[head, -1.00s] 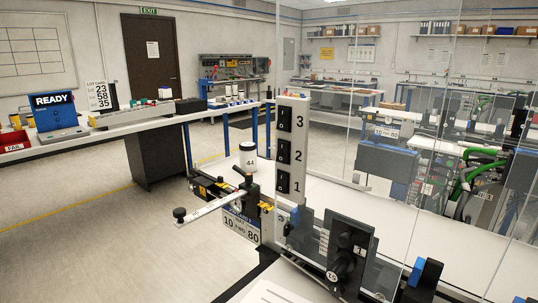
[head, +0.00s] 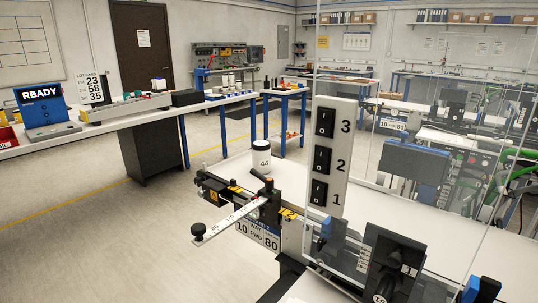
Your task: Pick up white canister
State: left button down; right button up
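A white canister (head: 261,161) with a black lid and the number 44 on it stands upright at the left part of the white tabletop (head: 232,172). It is just behind a black and yellow clamp-like device with a white marked bar (head: 232,220). The device hides part of the canister's base. Smaller white, dark-topped containers (head: 224,81) stand on the far bench. Neither of my grippers is in view, and nothing is seen holding the canister.
A panel with switches numbered 1 to 3 (head: 335,175) stands right of the canister, beside clear upright sheets (head: 480,150). A black knob unit (head: 392,265) is at the front right. A bench with a READY display (head: 43,107) is at left. Floor at lower left is clear.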

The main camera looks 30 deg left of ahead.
aim_at(261, 150)
jog(key=j+z, duration=0.35)
jog(key=j, duration=0.45)
jog(key=j+z, duration=0.35)
jog(key=j, duration=0.5)
